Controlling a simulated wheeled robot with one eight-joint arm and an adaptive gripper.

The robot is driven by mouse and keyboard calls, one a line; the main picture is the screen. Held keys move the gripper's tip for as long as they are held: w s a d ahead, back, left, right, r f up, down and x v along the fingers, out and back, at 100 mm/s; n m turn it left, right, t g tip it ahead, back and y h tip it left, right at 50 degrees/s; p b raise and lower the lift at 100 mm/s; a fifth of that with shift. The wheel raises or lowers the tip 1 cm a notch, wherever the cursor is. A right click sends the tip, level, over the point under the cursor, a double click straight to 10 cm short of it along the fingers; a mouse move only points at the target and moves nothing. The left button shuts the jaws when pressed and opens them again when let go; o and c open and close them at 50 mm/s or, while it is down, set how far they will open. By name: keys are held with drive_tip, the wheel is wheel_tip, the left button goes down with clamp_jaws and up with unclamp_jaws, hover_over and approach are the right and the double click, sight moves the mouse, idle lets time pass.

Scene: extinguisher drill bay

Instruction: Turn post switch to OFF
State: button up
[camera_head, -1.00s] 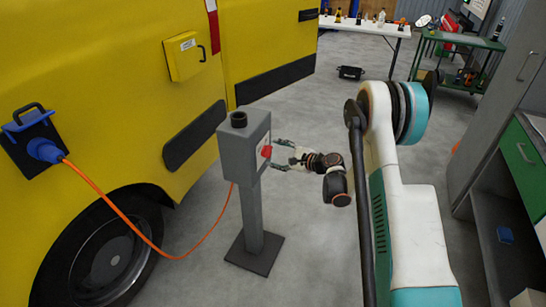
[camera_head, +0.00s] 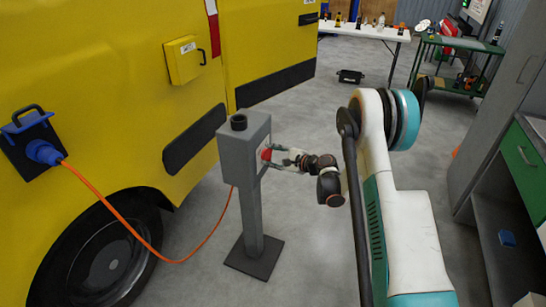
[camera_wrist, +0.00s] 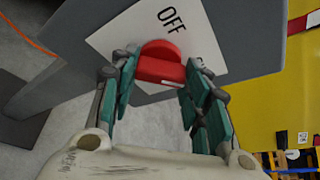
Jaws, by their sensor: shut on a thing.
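The grey switch post (camera_head: 243,145) stands on a dark base plate beside the yellow vehicle. Its red switch knob (camera_head: 266,154) is on the box's right face. In the wrist view the red knob (camera_wrist: 161,62) sits on a white plate (camera_wrist: 115,38) with the word OFF near the knob's upper end. A short white mark shows on the knob's lower edge. My gripper (camera_wrist: 158,72) has its teal fingers on both sides of the knob and is shut on it. In the head view my gripper (camera_head: 277,153) meets the box from the right.
The yellow vehicle (camera_head: 110,80) stands close on the left. An orange cable (camera_head: 120,215) runs from its blue plug (camera_head: 42,152) to the post. A grey cabinet and green-fronted bench (camera_head: 527,160) stand on the right. Open floor lies behind the post.

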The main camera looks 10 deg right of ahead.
drive_tip(key=n+t, duration=0.2)
drive_tip(key=n, duration=0.1)
drive_tip(key=shift+s+a+f+n, duration=0.1)
drive_tip(key=shift+f+n, duration=0.05)
drive_tip(key=shift+n, duration=0.15)
drive_tip(key=n+t, duration=0.1)
drive_tip(key=n, duration=0.3)
drive_tip(key=shift+f+t, duration=0.1)
drive_tip(key=shift+t, duration=0.3)
drive_tip(key=shift+f+n+t+y, duration=0.1)
drive_tip(key=shift+n+t+y, duration=0.15)
drive_tip(key=shift+n+y, duration=0.85)
drive_tip(key=shift+n+t+y, duration=0.15)
drive_tip(key=shift+n+t, duration=0.05)
drive_tip(key=shift+n, duration=1.85)
drive_tip(key=shift+f+n+t+y, duration=0.1)
drive_tip(key=shift+n+t+y, duration=0.15)
drive_tip(key=shift+n+y, duration=0.85)
drive_tip(key=shift+n+h, duration=0.45)
drive_tip(key=shift+n, duration=0.2)
drive_tip(key=o, duration=1.1)
drive_tip(key=shift+c, duration=0.2)
